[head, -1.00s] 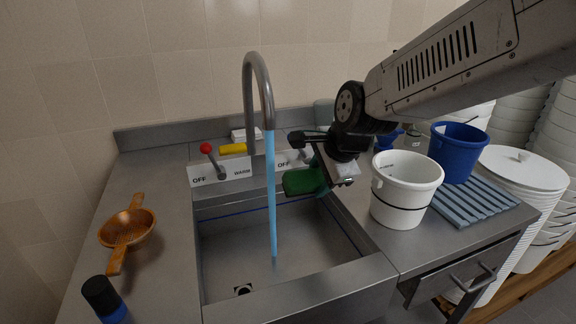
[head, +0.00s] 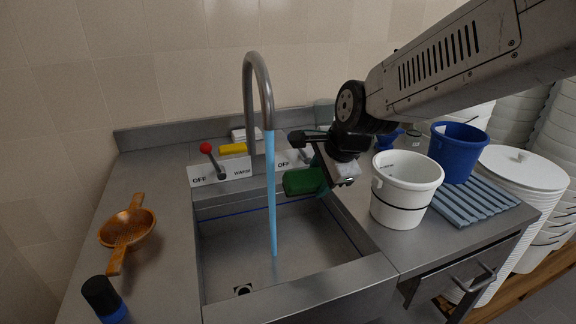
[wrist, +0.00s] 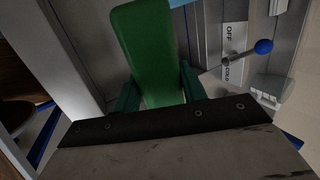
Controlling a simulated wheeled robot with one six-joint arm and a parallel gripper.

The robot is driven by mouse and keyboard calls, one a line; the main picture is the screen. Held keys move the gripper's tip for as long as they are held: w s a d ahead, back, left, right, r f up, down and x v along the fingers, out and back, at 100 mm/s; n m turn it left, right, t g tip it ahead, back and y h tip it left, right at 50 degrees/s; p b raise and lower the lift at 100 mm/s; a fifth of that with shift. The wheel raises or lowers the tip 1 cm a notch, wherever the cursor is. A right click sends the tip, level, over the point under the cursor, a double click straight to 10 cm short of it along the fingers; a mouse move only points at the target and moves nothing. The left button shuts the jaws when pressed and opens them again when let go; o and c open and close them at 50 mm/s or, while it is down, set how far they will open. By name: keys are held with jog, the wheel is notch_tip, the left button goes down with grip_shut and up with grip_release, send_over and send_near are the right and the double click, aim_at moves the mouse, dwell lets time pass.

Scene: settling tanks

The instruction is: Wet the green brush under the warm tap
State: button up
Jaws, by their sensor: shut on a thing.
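My gripper (head: 328,172) is shut on the green brush (head: 300,182) and holds it above the right part of the sink. The brush also shows in the wrist view (wrist: 150,50), its green body reaching away from the jaws. The curved grey tap (head: 262,90) pours a blue stream of water (head: 272,205) into the sink. The brush's left end is just right of the stream in the head view; I cannot tell whether they touch. The red-knobbed lever (head: 212,160) stands at the plate marked OFF and WARM. A blue-knobbed lever (wrist: 246,54) stands by the COLD label in the wrist view.
The steel sink (head: 305,245) looks empty. A white bucket (head: 405,190) and a blue bucket (head: 457,150) stand on the right counter. A wooden strainer (head: 128,232) and a dark-capped bottle (head: 103,298) are on the left. A yellow item (head: 233,149) lies behind.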

jog(key=s+d+r, duration=0.2)
jog(key=s+r, duration=0.2)
jog(key=shift+d, duration=0.25)
jog(key=shift+s, duration=0.1)
dwell(0.5)
